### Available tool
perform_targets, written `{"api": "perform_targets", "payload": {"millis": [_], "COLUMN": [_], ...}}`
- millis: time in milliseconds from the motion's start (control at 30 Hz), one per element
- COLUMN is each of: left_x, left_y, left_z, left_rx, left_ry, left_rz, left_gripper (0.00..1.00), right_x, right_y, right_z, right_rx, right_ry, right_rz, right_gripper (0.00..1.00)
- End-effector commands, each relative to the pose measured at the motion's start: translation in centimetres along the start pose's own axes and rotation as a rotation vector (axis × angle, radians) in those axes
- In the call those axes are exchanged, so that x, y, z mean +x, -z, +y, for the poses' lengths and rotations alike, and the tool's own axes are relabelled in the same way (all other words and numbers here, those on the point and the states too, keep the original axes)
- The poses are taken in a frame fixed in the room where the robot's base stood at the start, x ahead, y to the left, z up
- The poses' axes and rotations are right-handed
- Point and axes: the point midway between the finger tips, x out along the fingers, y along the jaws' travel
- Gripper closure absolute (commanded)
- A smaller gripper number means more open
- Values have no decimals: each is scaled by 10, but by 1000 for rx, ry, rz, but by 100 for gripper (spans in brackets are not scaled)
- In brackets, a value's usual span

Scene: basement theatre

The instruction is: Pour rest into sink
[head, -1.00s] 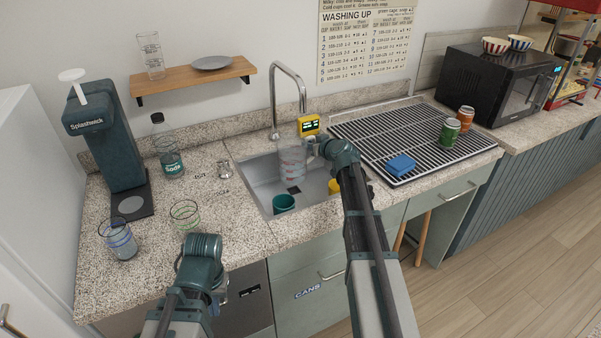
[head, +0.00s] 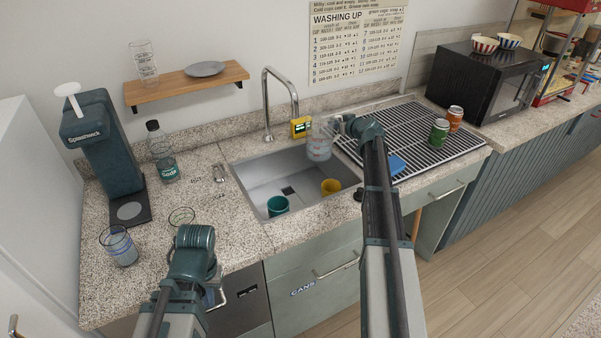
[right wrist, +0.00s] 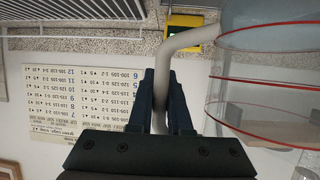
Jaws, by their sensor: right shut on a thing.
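The sink (head: 262,178) is set into the counter, with a teal cup (head: 278,206) and a yellow cup (head: 330,187) in its basin. My right gripper (head: 345,125) is shut on the handle of a clear measuring jug (head: 320,143). The jug is held roughly upright at the sink's back right, by the drying rack. The right wrist view shows the fingers (right wrist: 161,95) around the grey handle (right wrist: 188,40) and the jug's red lines (right wrist: 265,82). I cannot tell whether liquid is inside. My left gripper (head: 212,296) is low at the counter front, its fingers mostly hidden.
The faucet (head: 266,105) rises behind the sink, beside a yellow device (head: 301,127). The drying rack (head: 400,125) holds a blue sponge (head: 396,164), a green can (head: 439,132) and an orange can (head: 455,118). Glasses (head: 118,246), a soda bottle (head: 162,153) and a soda maker (head: 108,150) stand left.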

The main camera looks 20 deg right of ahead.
Motion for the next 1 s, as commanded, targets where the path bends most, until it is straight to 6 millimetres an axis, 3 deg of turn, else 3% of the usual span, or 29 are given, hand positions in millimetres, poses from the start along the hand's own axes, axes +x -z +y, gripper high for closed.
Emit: {"api": "perform_targets", "payload": {"millis": [33,167,533,1000], "left_x": [-10,-18,-31,17], "left_y": [-1,-1,-2,1], "left_z": [-1,-2,-3,2], "left_rx": [0,0,0,0], "left_ry": [0,0,0,0], "left_rz": [0,0,0,0], "left_gripper": [100,100,100,100], "right_x": [-2,-7,-17,2], "right_y": [10,17,28,-16], "right_z": [16,41,83,80], "right_rx": [5,11,19,19], "right_ry": [-8,-22,-45,-43], "right_rz": [1,2,2,2], "right_gripper": [100,100,100,100]}}
